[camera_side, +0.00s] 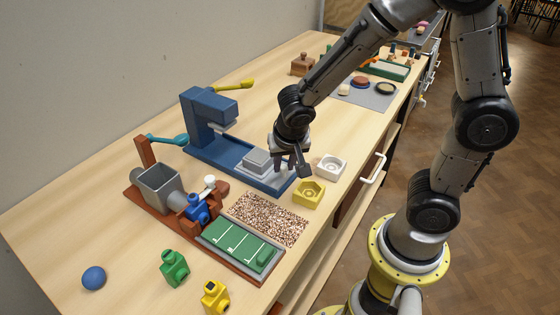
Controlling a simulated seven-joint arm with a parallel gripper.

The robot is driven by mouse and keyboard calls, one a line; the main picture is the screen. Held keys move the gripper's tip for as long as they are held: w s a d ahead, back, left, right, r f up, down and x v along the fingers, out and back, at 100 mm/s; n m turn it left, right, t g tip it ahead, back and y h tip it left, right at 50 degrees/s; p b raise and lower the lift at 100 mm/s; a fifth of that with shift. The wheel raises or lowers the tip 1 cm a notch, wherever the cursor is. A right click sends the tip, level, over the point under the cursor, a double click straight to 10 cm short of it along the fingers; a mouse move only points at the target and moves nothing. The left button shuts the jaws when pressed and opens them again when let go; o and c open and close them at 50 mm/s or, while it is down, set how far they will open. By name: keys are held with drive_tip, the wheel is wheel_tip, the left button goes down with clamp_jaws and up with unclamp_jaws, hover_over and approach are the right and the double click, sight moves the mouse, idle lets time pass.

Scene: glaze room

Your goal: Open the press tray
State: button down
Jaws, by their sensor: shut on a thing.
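The blue press (208,118) stands on the wooden bench with a long blue base running toward the front right. The grey press tray (262,173) lies on that base, out in front of the press head, with a raised grey block (257,160) on it. My gripper (292,168) points down at the tray's right end and is shut on it. The fingers hide the exact part they hold.
A white holder (331,166) and a yellow holder (309,194) sit close right of my gripper. A speckled mat (268,218), a brown machine with a grey hopper (158,186) and a green board (238,245) lie in front.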

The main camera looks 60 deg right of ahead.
drive_tip(key=shift+w+r, duration=0.1)
drive_tip(key=shift+w, duration=0.05)
drive_tip(key=c, duration=0.7)
unclamp_jaws()
drive_tip(key=v, duration=1.3)
drive_tip(key=shift+r, duration=0.35)
drive_tip(key=shift+a, duration=0.15)
drive_tip(key=s+d+r+n+t+y, duration=0.1)
drive_tip(key=s+d+n+t+y, duration=0.1)
drive_tip(key=s+n, duration=0.7)
drive_tip(key=s+d+y, duration=0.1)
drive_tip(key=s, duration=0.2)
drive_tip(key=shift+d+r, duration=0.15)
